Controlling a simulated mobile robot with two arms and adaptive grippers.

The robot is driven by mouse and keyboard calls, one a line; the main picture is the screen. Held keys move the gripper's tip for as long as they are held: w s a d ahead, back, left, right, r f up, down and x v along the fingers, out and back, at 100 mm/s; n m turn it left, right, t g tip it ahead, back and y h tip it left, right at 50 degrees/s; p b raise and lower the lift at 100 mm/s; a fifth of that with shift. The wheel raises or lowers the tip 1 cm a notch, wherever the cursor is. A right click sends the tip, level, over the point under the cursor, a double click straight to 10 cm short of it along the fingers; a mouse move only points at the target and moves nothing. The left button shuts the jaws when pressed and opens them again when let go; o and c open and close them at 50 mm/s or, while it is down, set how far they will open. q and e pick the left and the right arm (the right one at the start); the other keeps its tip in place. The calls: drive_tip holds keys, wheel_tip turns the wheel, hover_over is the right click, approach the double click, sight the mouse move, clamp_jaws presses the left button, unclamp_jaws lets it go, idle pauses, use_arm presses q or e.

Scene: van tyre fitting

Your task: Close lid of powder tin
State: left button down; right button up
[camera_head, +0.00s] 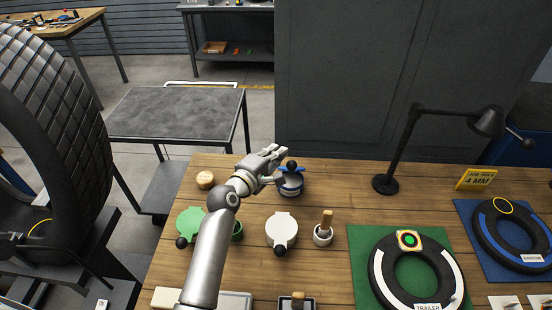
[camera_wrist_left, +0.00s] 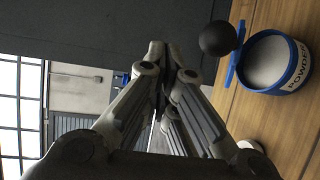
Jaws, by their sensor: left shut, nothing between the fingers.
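The powder tin (camera_head: 291,188) is a small round tin with a blue rim, at the back of the wooden bench. In the left wrist view the tin (camera_wrist_left: 276,66) shows its POWDER label and pale contents, so its mouth is uncovered. Its blue lid (camera_wrist_left: 236,56) stands up edge-on at the rim, with a black ball knob (camera_wrist_left: 217,38). My left gripper (camera_head: 281,163) is shut and empty, just left of the tin and close to the lid and knob. In the wrist view its fingertips (camera_wrist_left: 163,68) point past the knob; I cannot tell whether they touch it. My right gripper is not in view.
Two more lidded tins, green (camera_head: 190,224) and white (camera_head: 282,229), stand nearer on the bench. A black lamp (camera_head: 386,184) and tyre rings on mats lie further right. A wooden knob-like piece (camera_head: 205,180) is left.

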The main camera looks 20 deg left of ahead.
use_arm(q)
wheel_tip(320, 180, up, 5)
drive_tip(key=s+d+f+m+y+b, duration=0.15)
drive_tip(key=s+d+m+b, duration=0.3)
drive_tip(key=m, duration=0.85)
drive_tip(key=s+d+f+m+y+b, duration=0.15)
drive_tip(key=s+d+m+b, duration=0.35)
drive_tip(key=m, duration=0.9)
drive_tip(key=r+p+x, duration=0.2)
drive_tip(key=p+x, duration=0.3)
drive_tip(key=x, duration=0.6)
drive_tip(key=s+a+f, duration=0.1)
drive_tip(key=a+f, duration=0.1)
drive_tip(key=f, duration=0.1)
drive_tip(key=shift+s+a+p, duration=0.35)
drive_tip(key=shift+a+p, duration=0.05)
drive_tip(key=shift+w+d, duration=0.1)
drive_tip(key=shift+f, duration=0.1)
